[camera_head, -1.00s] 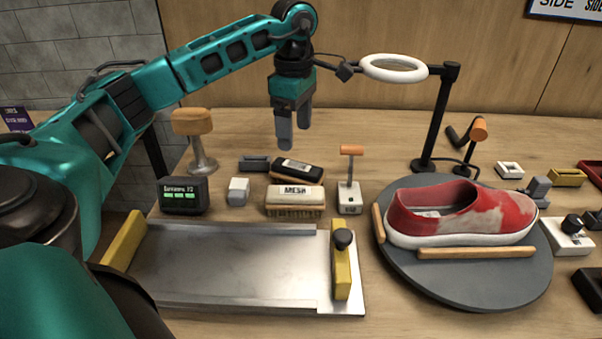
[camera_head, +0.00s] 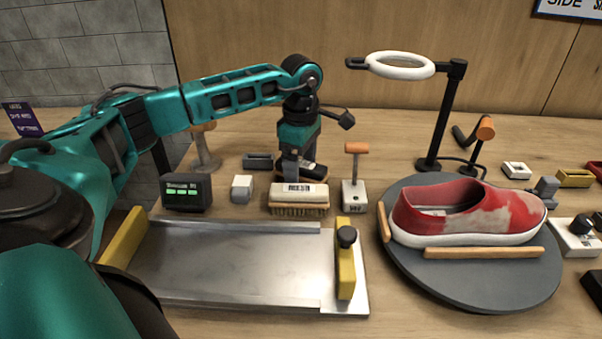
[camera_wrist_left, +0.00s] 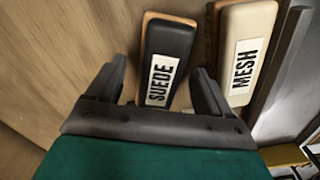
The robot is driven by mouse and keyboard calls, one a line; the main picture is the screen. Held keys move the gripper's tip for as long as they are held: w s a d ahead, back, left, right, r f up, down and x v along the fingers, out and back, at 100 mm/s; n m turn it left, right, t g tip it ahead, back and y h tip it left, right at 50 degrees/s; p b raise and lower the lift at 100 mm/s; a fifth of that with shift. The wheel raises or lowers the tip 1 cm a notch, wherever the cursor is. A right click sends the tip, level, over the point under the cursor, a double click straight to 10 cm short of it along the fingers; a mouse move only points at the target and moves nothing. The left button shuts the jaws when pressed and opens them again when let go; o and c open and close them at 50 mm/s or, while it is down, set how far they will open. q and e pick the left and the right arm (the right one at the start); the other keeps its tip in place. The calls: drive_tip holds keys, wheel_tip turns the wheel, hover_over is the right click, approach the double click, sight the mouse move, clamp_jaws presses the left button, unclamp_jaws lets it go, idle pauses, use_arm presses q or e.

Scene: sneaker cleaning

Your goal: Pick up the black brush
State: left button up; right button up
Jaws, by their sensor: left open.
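The black brush (camera_head: 314,170) lies on the table behind the cream MESH brush (camera_head: 298,193), partly hidden by my left gripper. In the left wrist view the black brush (camera_wrist_left: 169,45) has a black top, a wooden edge and a SUEDE label. My left gripper (camera_head: 299,170) points down over the black brush. In the wrist view its open fingers (camera_wrist_left: 159,70) stand one on each side of the brush, with nothing clamped. I cannot tell whether they touch it. The MESH brush (camera_wrist_left: 243,50) lies close beside the right finger. My right gripper is not in view.
A metal tray (camera_head: 230,265) with yellow ends lies in front. A small white block (camera_head: 242,188), a display box (camera_head: 186,192) and an orange-handled tool (camera_head: 355,190) stand nearby. A red sneaker (camera_head: 470,210) sits on a grey turntable (camera_head: 480,285) below a ring lamp (camera_head: 400,66).

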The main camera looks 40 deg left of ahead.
sight(301, 163)
use_arm(q)
drive_tip(key=c, duration=1.2)
drive_tip(key=shift+r, duration=0.1)
wheel_tip(301, 163, up, 20)
drive_tip(key=p, duration=0.3)
drive_tip(key=shift+p, duration=0.4)
drive_tip(key=o, duration=0.6)
drive_tip(key=c, duration=0.4)
drive_tip(key=shift+c, duration=0.2)
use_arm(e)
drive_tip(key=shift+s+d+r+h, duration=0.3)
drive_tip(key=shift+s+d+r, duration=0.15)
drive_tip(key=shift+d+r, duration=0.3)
